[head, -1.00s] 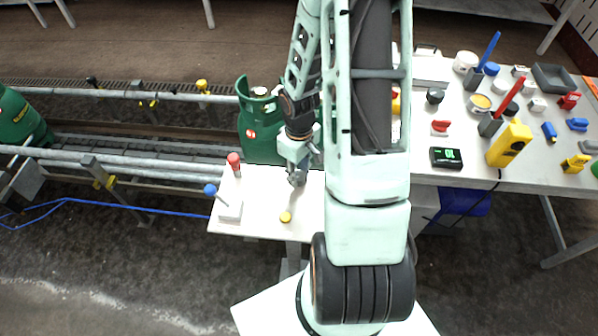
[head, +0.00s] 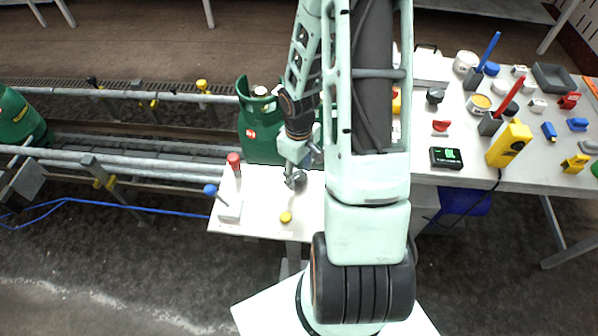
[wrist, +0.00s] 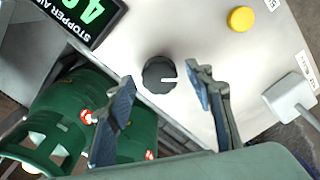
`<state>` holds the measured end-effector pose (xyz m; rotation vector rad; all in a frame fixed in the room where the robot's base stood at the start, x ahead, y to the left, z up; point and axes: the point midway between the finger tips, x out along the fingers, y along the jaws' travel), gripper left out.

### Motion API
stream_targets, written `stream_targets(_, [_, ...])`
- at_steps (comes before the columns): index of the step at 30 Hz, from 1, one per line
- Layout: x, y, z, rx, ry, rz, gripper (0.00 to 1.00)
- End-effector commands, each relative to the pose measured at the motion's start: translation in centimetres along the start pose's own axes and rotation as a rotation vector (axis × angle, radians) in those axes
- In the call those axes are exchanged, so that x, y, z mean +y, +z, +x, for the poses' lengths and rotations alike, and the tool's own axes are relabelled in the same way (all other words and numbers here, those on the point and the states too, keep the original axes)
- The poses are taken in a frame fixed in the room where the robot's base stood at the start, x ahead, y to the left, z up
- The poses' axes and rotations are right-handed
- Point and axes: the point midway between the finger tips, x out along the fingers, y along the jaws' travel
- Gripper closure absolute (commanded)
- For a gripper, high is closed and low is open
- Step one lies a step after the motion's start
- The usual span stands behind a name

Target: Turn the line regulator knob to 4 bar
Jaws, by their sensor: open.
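A dark round knob (wrist: 160,75) with a white pointer line stands on the pale panel (wrist: 205,40) in the wrist view. The line points to the right in that picture.
A yellow button (head: 286,217), a red-topped lever (head: 234,160) and a blue-topped lever (head: 211,190) stand on the panel. A green gas cylinder (head: 258,135) is just behind it. A cluttered bench (head: 470,175) stands at right.

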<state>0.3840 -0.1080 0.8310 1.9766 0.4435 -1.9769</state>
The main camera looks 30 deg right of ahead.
Motion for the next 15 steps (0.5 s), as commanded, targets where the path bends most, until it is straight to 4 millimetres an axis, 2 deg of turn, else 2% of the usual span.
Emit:
stream_targets(5, [0.1, -0.1, -1.5, 0.003, 0.002, 0.002, 0.52])
stream_targets(15, [0.1, 0.0, -7.7, 0.003, 0.004, 0.003, 0.52])
